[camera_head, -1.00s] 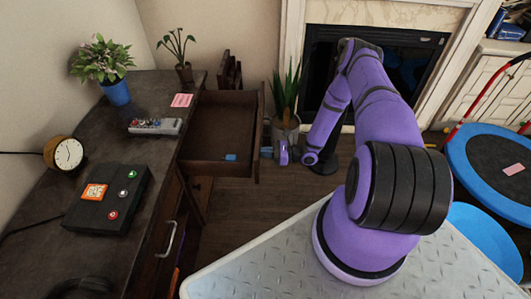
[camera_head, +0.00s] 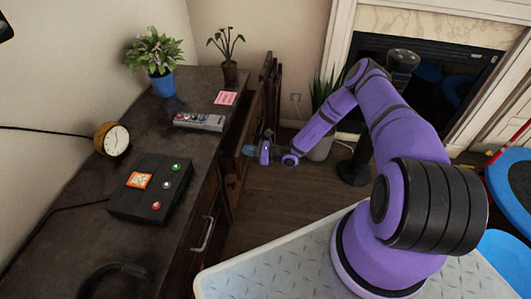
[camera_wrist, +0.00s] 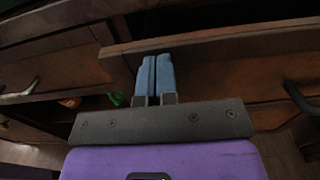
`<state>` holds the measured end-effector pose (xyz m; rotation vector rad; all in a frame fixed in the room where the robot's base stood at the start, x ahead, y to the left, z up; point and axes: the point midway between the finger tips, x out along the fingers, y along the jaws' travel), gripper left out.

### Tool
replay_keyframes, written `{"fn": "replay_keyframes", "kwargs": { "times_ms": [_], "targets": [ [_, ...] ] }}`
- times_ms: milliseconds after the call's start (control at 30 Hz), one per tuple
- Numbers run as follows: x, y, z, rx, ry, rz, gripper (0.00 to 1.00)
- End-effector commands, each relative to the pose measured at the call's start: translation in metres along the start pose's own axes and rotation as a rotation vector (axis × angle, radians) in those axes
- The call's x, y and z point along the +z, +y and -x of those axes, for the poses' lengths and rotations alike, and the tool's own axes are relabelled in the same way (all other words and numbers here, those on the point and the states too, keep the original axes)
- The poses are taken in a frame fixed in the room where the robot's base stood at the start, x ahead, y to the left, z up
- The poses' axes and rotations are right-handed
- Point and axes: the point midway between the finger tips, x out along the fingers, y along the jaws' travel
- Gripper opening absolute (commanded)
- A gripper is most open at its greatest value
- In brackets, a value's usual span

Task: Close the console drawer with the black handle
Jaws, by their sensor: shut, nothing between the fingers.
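The dark wooden console (camera_head: 195,145) stands at the left in the head view. Its far drawer (camera_head: 236,150) sticks out a little from the console side, with a narrow dark gap behind its front. My gripper (camera_head: 250,151) is at the outer face of that drawer front. In the wrist view, my gripper's blue fingers (camera_wrist: 155,75) are shut together with nothing between them, against or very near the drawer front (camera_wrist: 220,75). The black handle (camera_wrist: 299,100) is on the same front, to the right of the fingers. Whether the fingertips touch the wood is hard to tell.
A neighbouring drawer with a metal handle (camera_head: 203,235) is nearer in the head view. A floor plant (camera_head: 322,125) is behind my arm. Floor beside the console is clear.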

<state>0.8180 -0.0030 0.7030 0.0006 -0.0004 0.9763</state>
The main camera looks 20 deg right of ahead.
Motion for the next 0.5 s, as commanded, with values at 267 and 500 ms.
{"fn": "replay_keyframes", "kwargs": {
  "times_ms": [267,500],
  "targets": [
    [0.000,0.001,-0.059,0.002,-0.001,0.000,0.00],
    [0.000,0.000,-0.083,0.001,0.000,0.001,0.00]
  ]
}}
